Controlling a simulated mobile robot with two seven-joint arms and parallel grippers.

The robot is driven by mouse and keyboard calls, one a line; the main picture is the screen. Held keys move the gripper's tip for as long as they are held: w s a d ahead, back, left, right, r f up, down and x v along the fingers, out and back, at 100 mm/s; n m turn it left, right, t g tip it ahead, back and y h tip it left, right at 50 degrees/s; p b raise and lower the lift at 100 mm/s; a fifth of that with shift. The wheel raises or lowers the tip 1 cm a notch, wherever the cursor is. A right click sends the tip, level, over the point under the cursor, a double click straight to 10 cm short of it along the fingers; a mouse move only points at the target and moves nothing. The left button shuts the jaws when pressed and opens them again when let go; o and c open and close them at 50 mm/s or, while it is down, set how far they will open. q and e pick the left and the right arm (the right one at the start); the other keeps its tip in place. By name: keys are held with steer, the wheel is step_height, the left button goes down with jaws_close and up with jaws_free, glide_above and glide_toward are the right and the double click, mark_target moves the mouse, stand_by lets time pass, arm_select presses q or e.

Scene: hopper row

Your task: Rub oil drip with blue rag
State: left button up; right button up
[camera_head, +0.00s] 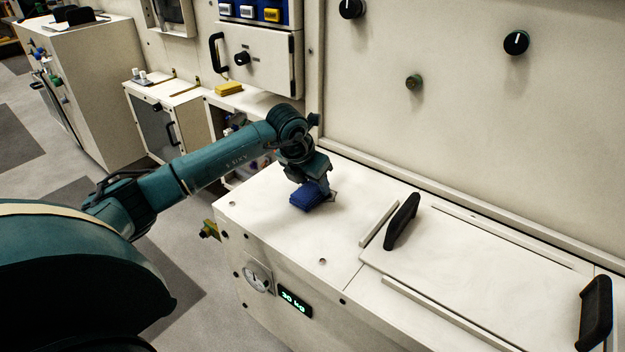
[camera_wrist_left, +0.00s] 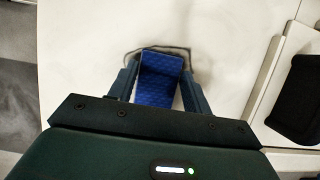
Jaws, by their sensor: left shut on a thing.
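The blue rag (camera_head: 306,197) is a folded cloth pad at the left end of the white machine top. My left gripper (camera_head: 318,184) is shut on it and points down, with the rag at or very near the surface. In the left wrist view the rag (camera_wrist_left: 158,82) sits between the two fingers (camera_wrist_left: 157,92). A thin grey-brown outline (camera_wrist_left: 186,50) shows on the white top just past the rag; it may be the edge of the oil drip, mostly hidden under the rag. My right gripper is in neither view.
A sliding lid with black handles (camera_head: 402,221) lies to the right on the same top. A tall white panel with black knobs (camera_head: 516,42) rises behind. A yellow block (camera_head: 228,89) rests on a lower cabinet behind my arm. A gauge (camera_head: 257,277) is on the front.

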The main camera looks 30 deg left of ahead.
arm_select(q)
steer(key=shift+f, duration=0.2)
steer(key=shift+w+a+f+b, duration=0.15)
steer(key=shift+a+b, duration=0.3)
steer(key=shift+a, duration=1.5)
steer(key=shift+f, duration=0.1)
steer(key=shift+p, duration=0.4)
steer(key=shift+r, duration=0.2)
steer(key=d+p, duration=0.1)
steer(key=d, duration=0.1)
steer(key=shift+d+r, duration=0.1)
steer(key=shift+d, duration=1.2)
